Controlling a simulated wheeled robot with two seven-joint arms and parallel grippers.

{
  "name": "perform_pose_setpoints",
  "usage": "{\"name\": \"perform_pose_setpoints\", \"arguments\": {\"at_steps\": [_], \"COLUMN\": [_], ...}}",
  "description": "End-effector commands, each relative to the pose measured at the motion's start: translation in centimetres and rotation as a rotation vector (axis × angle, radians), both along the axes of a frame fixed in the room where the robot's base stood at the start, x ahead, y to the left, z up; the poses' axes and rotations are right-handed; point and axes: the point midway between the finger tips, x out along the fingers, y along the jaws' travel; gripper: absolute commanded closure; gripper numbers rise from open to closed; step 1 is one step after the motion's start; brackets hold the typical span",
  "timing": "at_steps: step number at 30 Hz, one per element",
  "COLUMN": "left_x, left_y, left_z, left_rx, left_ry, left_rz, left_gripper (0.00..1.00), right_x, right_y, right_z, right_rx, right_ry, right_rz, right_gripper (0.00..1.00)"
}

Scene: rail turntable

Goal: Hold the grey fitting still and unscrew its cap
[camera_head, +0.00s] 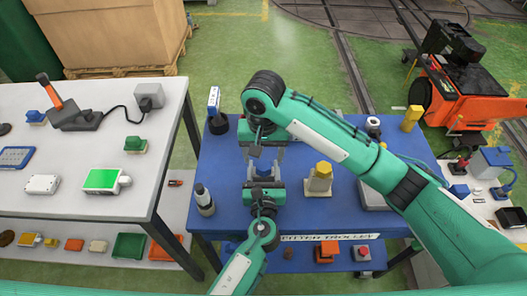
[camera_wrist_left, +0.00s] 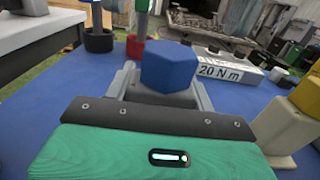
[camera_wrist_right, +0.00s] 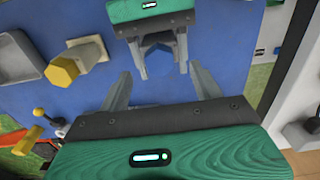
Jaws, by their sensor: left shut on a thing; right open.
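A blue six-sided cap (camera_wrist_left: 169,68) stands upright between the fingers of my left gripper (camera_wrist_left: 165,85). It also shows in the right wrist view (camera_wrist_right: 160,62) and, small, in the head view. The fitting's body under the cap is mostly hidden by the fingers, so its grey colour is hard to confirm. My left gripper (camera_head: 265,172) is shut on the fitting from the near side. My right gripper (camera_wrist_right: 160,76) is open, with its fingers spread around the line of the cap and apart from it. In the head view, the right arm hangs over the far side of the fitting.
A cream fitting with a yellow cap (camera_head: 322,172) stands to the right on the blue trolley top (camera_head: 225,165). A grey block marked 20 N m (camera_wrist_left: 222,67) lies beyond. A white bench (camera_head: 60,205) adjoins on the left.

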Motion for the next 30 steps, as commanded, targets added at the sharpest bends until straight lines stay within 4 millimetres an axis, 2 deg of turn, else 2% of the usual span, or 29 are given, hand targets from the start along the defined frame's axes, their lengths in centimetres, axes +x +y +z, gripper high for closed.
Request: {"name": "perform_pose_setpoints", "arguments": {"at_steps": [16, 25, 26, 30], "left_x": [0.0, 0.0, 0.0, 0.0], "left_y": [0.0, 0.0, 0.0, 0.0], "left_z": [0.0, 0.0, 0.0, 0.0], "left_rx": [0.000, 0.000, 0.000, 0.000], "left_ry": [0.001, 0.001, 0.001, 0.001], "left_rz": [0.000, 0.000, 0.000, 0.000], "left_gripper": [0.87, 0.87, 0.87, 0.87], "right_x": [0.0, 0.0, 0.0, 0.0], "right_y": [0.0, 0.0, 0.0, 0.0], "right_z": [-3.3, -3.7, -3.7, -3.7], "right_rx": [-0.002, -0.001, -0.001, -0.001], "right_ry": [0.003, 0.001, 0.001, 0.001], "right_rz": [0.000, 0.001, 0.001, 0.001], "right_gripper": [0.35, 0.35, 0.38, 0.66]}}
